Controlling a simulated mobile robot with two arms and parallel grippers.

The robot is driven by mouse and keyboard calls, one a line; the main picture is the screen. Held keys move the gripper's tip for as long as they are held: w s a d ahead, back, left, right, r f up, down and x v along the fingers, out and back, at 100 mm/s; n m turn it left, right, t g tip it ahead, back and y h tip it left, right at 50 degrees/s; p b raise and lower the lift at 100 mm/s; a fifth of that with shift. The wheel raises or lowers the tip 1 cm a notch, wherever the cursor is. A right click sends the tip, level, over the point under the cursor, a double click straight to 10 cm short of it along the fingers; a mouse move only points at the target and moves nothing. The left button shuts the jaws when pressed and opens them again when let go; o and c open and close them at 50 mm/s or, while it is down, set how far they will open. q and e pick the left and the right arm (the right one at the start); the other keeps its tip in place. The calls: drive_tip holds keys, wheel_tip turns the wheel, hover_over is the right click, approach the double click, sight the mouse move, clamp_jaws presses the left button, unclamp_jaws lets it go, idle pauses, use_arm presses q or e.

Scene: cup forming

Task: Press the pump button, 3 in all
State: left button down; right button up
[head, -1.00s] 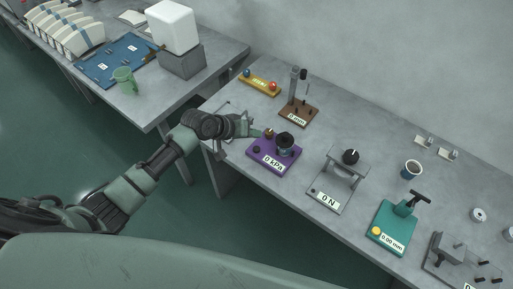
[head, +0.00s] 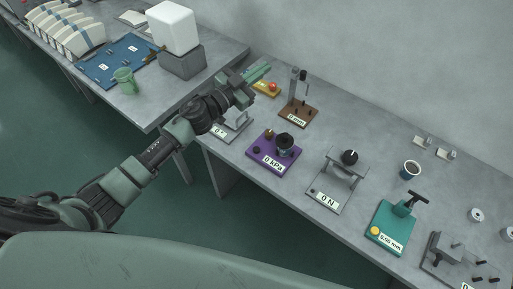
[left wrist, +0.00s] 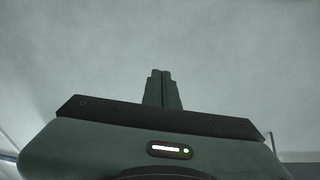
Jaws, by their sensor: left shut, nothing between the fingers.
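The purple device (head: 288,163) with the "0 kPa" label (head: 273,163) stands on the right-hand table. It carries a dark round part (head: 285,143), a brass-coloured knob (head: 269,134) and a small dark button (head: 256,150) at its left edge. I cannot tell for sure which is the pump button. My left gripper (head: 267,68) is shut and empty, raised behind and to the upper left of the purple device, apart from it. Its closed fingers (left wrist: 161,75) show in the left wrist view against a plain grey surface. My right gripper is not in view.
A yellow board (head: 268,90) is partly hidden by my left gripper. A brown stand (head: 298,113), a grey "0 N" frame (head: 328,190), a teal gauge (head: 392,225) and a dark-filled cup (head: 411,169) share the table. A grey device (head: 234,128) sits under my left arm.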

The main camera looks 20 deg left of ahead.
use_arm(q)
drive_tip(key=s+d+f+m+g+h, duration=0.2)
drive_tip(key=s+d+m+g+h, duration=0.1)
drive_tip(key=d+m, duration=0.15)
drive_tip(key=m+g+y, duration=0.5)
drive_tip(key=g, duration=0.2)
hover_over(254, 150)
wheel_tip(254, 150, down, 14)
drive_tip(key=shift+p, duration=0.3)
wheel_tip(254, 150, down, 7)
drive_tip(key=b, duration=0.8)
drive_tip(key=shift+r, duration=0.15)
drive_tip(key=shift+f+b, duration=0.45)
drive_tip(key=shift+f, duration=0.5)
drive_tip(key=shift+f, duration=0.2)
